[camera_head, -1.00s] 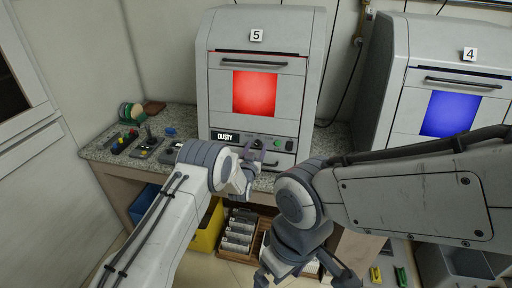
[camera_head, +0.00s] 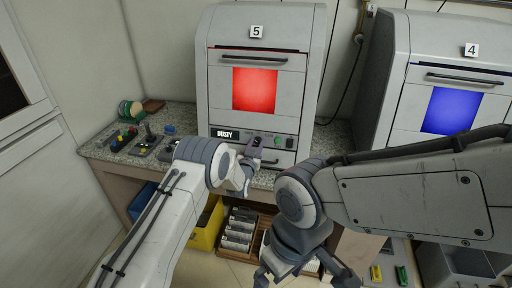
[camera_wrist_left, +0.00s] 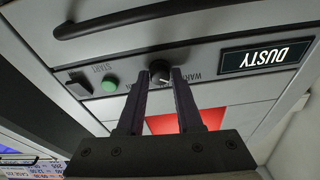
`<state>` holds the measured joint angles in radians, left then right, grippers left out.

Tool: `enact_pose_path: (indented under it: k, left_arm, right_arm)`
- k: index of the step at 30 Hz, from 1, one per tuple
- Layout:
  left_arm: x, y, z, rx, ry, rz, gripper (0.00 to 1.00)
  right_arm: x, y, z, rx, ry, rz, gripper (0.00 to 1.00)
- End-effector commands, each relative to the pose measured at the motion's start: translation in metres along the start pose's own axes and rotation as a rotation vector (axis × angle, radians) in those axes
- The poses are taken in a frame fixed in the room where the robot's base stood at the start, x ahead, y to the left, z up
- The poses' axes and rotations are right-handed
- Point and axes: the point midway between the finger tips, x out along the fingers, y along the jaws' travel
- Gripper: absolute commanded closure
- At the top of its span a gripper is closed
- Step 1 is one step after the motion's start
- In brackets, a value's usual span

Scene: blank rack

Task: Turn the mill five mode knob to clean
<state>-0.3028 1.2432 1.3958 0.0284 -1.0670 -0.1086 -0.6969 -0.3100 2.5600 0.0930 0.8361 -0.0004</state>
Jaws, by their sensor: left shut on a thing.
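Mill five (camera_head: 222,108) stands at the back centre with a tag "5", a red window and a display (camera_head: 226,134) reading DUSTY. My left gripper (camera_head: 257,143) is at its lower control panel. In the left wrist view, turned upside down, its two dark fingertips (camera_wrist_left: 163,74) are closed on the sides of the round black mode knob (camera_wrist_left: 159,66). Lettering beside the knob is partly hidden by a finger, and the pointer's setting is unclear. My right gripper (camera_head: 305,276) hangs low at the bottom centre, its fingers spread and empty.
A green START button (camera_wrist_left: 110,83) and a black switch (camera_wrist_left: 79,85) sit beside the knob. Mill four (camera_head: 391,75), with a blue window, stands to the right. Small control boxes (camera_head: 146,141) lie on the counter at left. A yellow bin (camera_head: 207,228) is below.

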Motion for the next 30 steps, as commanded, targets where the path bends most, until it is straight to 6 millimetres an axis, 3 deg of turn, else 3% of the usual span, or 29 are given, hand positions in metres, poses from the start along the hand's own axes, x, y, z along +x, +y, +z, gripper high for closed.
enact_pose_path:
  k: [30]
  left_arm:
    - [0.001, -0.004, 0.001, 0.905, 0.004, 0.197, 1.00]
  right_arm:
    - [0.105, 0.008, 0.006, 0.000, 0.000, 0.000, 0.00]
